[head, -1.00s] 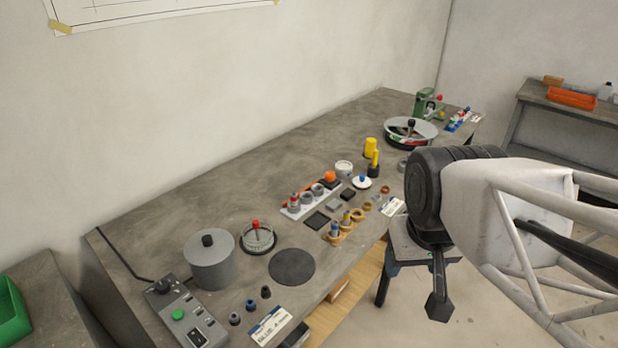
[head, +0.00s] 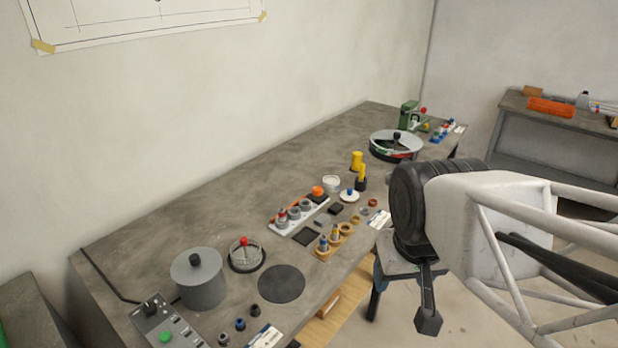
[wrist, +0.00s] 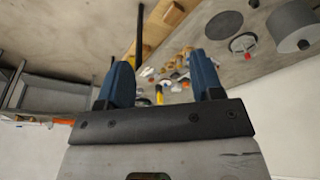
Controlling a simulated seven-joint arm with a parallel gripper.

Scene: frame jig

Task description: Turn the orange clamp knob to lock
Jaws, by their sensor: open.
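The orange clamp knob (head: 318,191) sits at the far end of the pale frame jig (head: 285,228) on the bench. The jig holds several grey round parts in a row, one with a red top. In the wrist view my gripper (wrist: 161,70) has two blue fingers spread apart with nothing between them. It is well away from the jig, which shows small and far beyond the fingers.
A grey lidded pot (head: 200,285), a red-knobbed dish (head: 246,258) and a dark disc (head: 281,284) stand left of the jig. A wooden holder (head: 334,242) with pegs lies in front. Yellow cylinders (head: 357,162) stand behind to the right. The bench's rear strip is clear.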

